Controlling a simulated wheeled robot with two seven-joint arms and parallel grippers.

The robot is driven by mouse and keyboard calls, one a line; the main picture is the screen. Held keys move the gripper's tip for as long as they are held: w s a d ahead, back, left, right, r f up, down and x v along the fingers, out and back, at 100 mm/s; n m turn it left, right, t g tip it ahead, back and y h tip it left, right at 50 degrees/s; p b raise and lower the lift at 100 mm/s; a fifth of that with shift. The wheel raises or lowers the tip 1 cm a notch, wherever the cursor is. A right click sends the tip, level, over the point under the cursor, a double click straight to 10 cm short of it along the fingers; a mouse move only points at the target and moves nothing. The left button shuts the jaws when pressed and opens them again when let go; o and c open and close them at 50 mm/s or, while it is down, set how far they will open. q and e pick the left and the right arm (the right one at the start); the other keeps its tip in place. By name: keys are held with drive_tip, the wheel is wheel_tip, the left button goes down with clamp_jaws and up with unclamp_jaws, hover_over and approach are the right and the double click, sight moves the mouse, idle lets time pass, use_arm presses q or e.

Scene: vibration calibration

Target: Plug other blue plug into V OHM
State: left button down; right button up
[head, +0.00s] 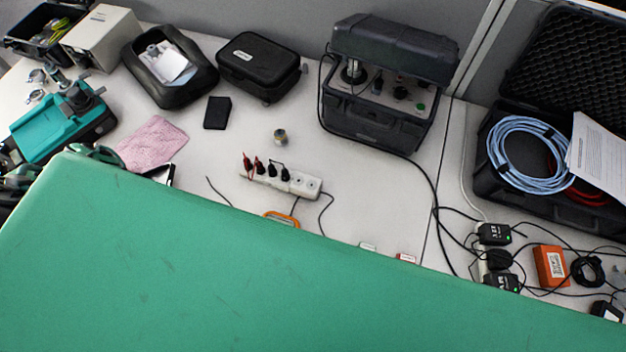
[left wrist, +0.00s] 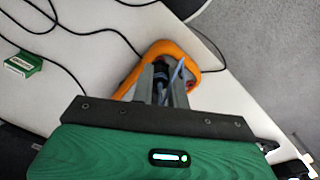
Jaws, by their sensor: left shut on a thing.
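The orange-rimmed meter (left wrist: 160,46) lies on the table in the left wrist view, beyond my fingers. Only its orange edge (head: 282,216) shows in the head view. My left gripper (left wrist: 165,92) is over the meter, its fingers shut on a small dark-blue plug (left wrist: 160,82) with a light-blue lead beside it. The fingers hide most of the meter's face, so the V OHM socket cannot be made out. I cannot tell whether the plug touches a socket. My right gripper is in neither view.
A large green surface hides the lower half of the head view. Behind it are a white power strip (head: 282,180), a black open case (head: 375,122) and a box with blue cable (head: 484,165). Black cables cross the table; the table edge shows in the wrist view.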

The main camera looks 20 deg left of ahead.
use_arm(q)
drive_tip(key=shift+f+b, duration=0.45)
drive_tip(key=shift+f, duration=0.1)
idle(1.0)
drive_tip(key=shift+f, duration=0.15)
idle(1.1)
drive_tip(key=shift+f+b, duration=0.3)
drive_tip(key=shift+b, duration=0.15)
idle(0.6)
drive_tip(key=c, duration=1.3)
unclamp_jaws()
drive_tip(key=shift+r, duration=0.1)
drive_tip(key=shift+a+r+p, duration=0.1)
drive_tip(key=shift+r+p, duration=0.55)
drive_tip(key=shift+p, duration=0.15)
drive_tip(key=shift+r+p, duration=1.75)
drive_tip(key=shift+r, duration=0.1)
